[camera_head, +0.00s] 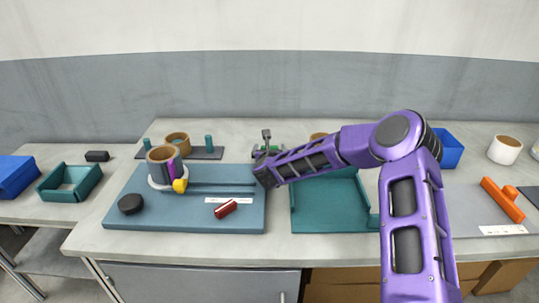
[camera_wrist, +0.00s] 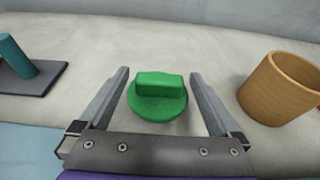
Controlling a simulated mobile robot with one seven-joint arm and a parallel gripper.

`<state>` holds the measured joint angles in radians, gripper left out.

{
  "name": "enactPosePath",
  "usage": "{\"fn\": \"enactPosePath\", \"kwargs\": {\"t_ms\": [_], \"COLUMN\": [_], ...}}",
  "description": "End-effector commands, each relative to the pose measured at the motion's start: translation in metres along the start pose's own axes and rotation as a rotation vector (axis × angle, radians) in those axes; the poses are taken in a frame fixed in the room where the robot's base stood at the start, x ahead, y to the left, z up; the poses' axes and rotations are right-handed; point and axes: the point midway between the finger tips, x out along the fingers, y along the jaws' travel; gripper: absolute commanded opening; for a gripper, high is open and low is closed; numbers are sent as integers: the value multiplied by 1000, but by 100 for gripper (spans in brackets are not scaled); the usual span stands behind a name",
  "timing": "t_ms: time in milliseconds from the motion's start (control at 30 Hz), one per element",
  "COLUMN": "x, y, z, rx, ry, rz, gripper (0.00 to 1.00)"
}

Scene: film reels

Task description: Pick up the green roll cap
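The green roll cap (camera_wrist: 158,98) is a round green disc with a raised bar-shaped grip on top. In the wrist view it lies on the grey worktop between the two fingers of my gripper (camera_wrist: 159,82). The fingers stand wide apart, with a gap on each side of the cap. In the head view only a little of the green cap (camera_head: 262,152) shows at the back of the table, mostly hidden by my gripper (camera_head: 267,148) and wrist.
A brown roll (camera_wrist: 282,88) stands just right of the gripper. A dark plate with a teal peg (camera_wrist: 22,62) is at left. A blue board (camera_head: 120,217) and a teal tray (camera_head: 335,226) lie in front. The wall (camera_head: 210,85) rises behind.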

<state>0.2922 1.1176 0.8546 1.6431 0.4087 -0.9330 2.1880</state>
Motion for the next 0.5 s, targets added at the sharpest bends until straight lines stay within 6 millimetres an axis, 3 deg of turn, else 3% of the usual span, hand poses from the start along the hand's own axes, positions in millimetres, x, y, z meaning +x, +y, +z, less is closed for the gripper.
{"fn": "enactPosePath", "kwargs": {"t_ms": [67, 400, 500], "x": [0, 0, 0], "y": [0, 0, 0], "z": [0, 0, 0], "rx": [0, 1, 1], "ry": [0, 0, -1], "rz": [0, 0, 0], "gripper": [82, 21, 19]}}
